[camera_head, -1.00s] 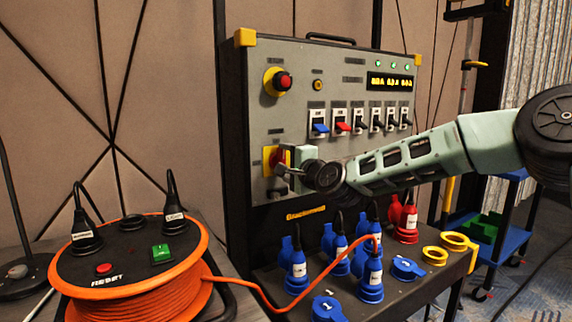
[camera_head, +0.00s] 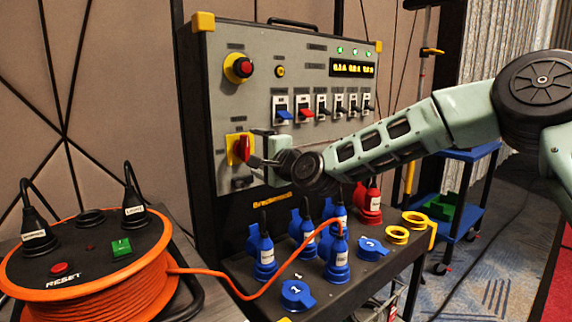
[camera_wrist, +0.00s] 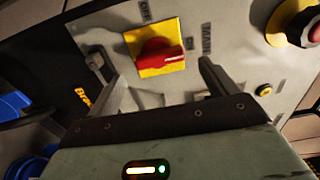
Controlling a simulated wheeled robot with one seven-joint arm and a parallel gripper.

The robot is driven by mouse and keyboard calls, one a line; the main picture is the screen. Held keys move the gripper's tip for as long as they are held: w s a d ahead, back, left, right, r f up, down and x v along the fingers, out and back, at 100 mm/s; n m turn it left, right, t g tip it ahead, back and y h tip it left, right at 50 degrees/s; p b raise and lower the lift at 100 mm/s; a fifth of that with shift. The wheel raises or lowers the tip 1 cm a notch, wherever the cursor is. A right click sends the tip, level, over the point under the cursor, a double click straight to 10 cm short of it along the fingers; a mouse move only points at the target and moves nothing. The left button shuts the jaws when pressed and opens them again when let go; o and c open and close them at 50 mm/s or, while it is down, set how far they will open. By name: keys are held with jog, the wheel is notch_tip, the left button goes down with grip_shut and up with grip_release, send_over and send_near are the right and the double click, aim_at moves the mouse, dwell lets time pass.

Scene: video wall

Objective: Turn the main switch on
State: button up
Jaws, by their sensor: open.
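The main switch (camera_head: 243,149) is a red rotary knob on a yellow square plate, low on the left of the grey panel. In the wrist view the red knob (camera_wrist: 156,54) has a white mark on its right end, facing a small label whose text is hard to read. My gripper (camera_head: 256,160) is in front of the switch, just right of the knob in the head view. In the wrist view my gripper (camera_wrist: 165,85) is open, with its fingers spread either side below the knob and nothing between them. I see no clear contact with the knob.
A red push button (camera_head: 242,67) is above the switch, and a row of toggles (camera_head: 305,112) is to the right. Blue plugs (camera_head: 263,255) stand on the ledge below. An orange cable reel (camera_head: 90,255) is at the front left. Three green lamps (camera_head: 355,50) are lit.

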jog(key=v, duration=1.3)
jog(key=shift+s+d, duration=0.1)
jog(key=shift+d, duration=0.05)
jog(key=s+a+f+n+g+h, duration=0.35)
jog(key=s+f+n+g, duration=0.55)
jog(key=s+f, duration=0.4)
jog(key=s+d+f+n+g+h, duration=0.1)
jog(key=s+d+n+g+h, duration=0.35)
jog(key=s, duration=0.75)
jog(key=s+d+f+n+g+h, duration=0.1)
jog(key=s+d+n+g, duration=0.1)
jog(key=s+d+n, duration=0.75)
notch_tip(320, 180, up, 19)
jog(key=s+a+m+p, duration=0.2)
jog(key=m+p, duration=0.2)
jog(key=p, duration=1.5)
jog(key=shift+f, duration=0.25)
